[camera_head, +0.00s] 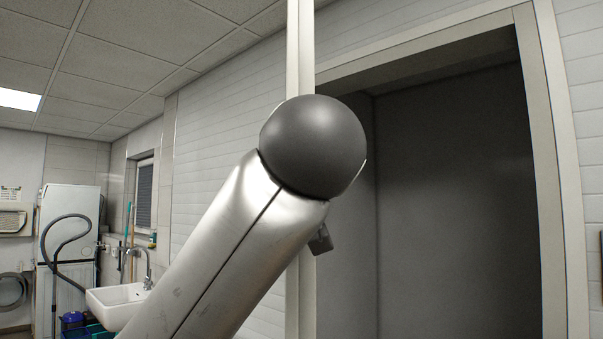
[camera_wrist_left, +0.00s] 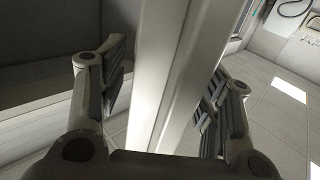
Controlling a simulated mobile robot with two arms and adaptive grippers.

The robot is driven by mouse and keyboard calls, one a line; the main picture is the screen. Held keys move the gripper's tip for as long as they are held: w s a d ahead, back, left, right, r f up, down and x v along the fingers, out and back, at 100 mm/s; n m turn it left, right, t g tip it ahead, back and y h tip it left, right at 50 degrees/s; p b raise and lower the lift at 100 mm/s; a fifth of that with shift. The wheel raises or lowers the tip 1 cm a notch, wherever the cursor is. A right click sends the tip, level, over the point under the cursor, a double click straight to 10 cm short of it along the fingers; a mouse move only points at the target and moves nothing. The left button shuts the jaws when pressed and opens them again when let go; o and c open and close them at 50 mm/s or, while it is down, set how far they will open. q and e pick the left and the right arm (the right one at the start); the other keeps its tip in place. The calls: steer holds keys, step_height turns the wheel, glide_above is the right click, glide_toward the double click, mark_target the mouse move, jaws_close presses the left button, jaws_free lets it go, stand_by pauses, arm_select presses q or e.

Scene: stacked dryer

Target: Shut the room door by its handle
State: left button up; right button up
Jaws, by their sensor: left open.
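The room door (camera_head: 300,50) stands open, seen almost edge-on as a narrow pale vertical strip in the head view. My left arm crosses in front of it and hides its middle. In the left wrist view the pale door edge (camera_wrist_left: 160,50) runs between the spread fingers of my left gripper (camera_wrist_left: 168,88), which is open. One finger is on each side, with no clear contact visible. No handle can be made out for sure. A small dark block (camera_head: 321,240) shows below my arm joint; I cannot tell whether it is the handle or part of my gripper. My right gripper is not in view.
The dark doorway opening (camera_head: 450,200) with its pale frame (camera_head: 553,170) is at the right. A white sink (camera_head: 115,303), a white machine with a black hose (camera_head: 68,225) and a barred window (camera_head: 145,195) are far left.

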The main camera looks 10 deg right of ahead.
arm_select(q)
steer(key=s+a, duration=0.1)
steer(key=s, duration=0.8)
steer(key=shift+s+a, duration=0.25)
steer(key=shift+a, duration=0.1)
